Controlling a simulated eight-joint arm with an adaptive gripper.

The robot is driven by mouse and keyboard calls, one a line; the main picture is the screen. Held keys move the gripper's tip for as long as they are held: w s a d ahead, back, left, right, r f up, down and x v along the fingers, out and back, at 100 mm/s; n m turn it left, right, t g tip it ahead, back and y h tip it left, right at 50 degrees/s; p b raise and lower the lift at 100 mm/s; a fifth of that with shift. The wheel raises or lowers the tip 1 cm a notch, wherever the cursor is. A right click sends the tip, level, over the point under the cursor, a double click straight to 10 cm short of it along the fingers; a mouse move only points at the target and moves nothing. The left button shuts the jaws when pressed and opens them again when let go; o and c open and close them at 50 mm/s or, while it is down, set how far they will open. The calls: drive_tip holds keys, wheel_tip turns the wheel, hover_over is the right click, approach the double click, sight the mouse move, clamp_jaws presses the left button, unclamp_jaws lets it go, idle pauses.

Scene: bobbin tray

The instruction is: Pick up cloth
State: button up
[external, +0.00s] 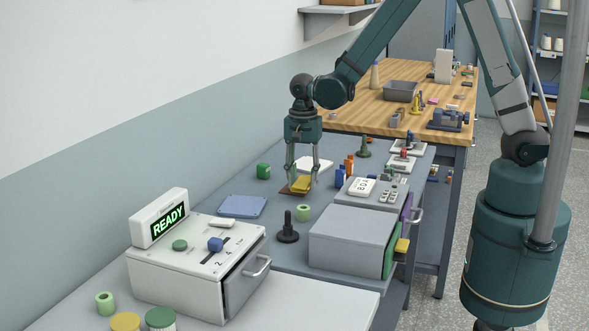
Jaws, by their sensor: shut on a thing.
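A small yellow folded piece, which looks like the cloth (302,184), is at the grey bench's middle, over a flat brown piece (287,192). My gripper (302,185) points straight down at it, with one finger on each side, shut on the yellow cloth. The cloth is low, near the bench surface; I cannot tell whether it touches the brown piece below. The fingertips hide part of its edges.
A green block (263,171), a blue-grey flat piece (242,206), a pale green bobbin (303,213) and a black peg (288,228) stand nearby. A grey cabinet (352,240) and the READY box (190,270) are in front.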

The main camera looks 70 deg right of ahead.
sight(303, 180)
drive_tip(key=shift+r+p, duration=0.3)
drive_tip(key=shift+r, duration=3.45)
